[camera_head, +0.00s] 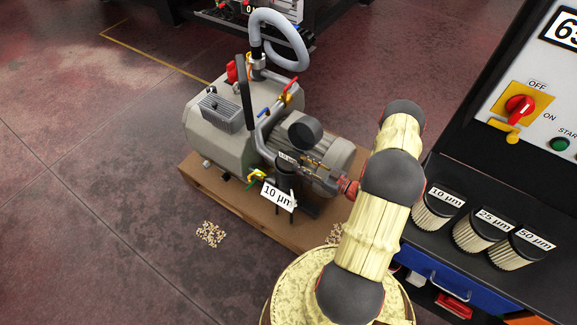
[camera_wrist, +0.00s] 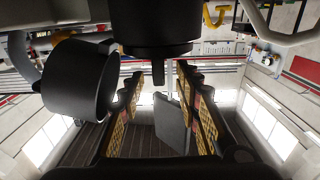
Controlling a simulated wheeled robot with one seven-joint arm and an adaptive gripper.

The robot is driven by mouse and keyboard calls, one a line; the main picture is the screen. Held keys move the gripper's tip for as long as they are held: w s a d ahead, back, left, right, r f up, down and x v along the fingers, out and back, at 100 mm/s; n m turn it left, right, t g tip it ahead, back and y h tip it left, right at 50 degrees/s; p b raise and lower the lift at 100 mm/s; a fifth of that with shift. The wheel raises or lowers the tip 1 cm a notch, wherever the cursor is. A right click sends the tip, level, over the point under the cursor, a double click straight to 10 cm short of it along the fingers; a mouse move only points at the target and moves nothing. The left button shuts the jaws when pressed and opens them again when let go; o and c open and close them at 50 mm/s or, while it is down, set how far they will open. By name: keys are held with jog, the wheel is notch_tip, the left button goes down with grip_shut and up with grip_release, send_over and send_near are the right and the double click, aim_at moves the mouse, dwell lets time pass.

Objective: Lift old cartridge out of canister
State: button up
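The dark canister (camera_head: 285,176) stands at the front of the grey vacuum pump (camera_head: 225,115), with a white "10 µm" label (camera_head: 278,195) beside it. In the wrist view a black cylinder (camera_wrist: 155,28) with a short stem fills the top centre; I cannot tell whether it is the canister or the old cartridge. My gripper (camera_wrist: 157,85) is open, its two yellow-padded fingers apart. The stem shows near the gap between the fingertips; whether it is between them is unclear. In the head view the gripper (camera_head: 316,172) is small and close to the canister, on its right.
A round black part (camera_wrist: 80,80) is close on the left in the wrist view. Hoses and valve handles crowd the pump on its wooden base (camera_head: 210,185). Cartridges labelled 10 (camera_head: 432,212), 25 (camera_head: 472,235) and 50 µm (camera_head: 513,252) stand on the dark bench at right.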

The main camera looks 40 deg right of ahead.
aim_at(289, 166)
jog(key=b+x, duration=0.2)
jog(key=x, duration=0.5)
jog(key=shift+d+r, duration=0.1)
jog(key=shift+r, duration=0.05)
jog(key=shift+c, duration=0.6)
grip_shut()
dwell(0.4)
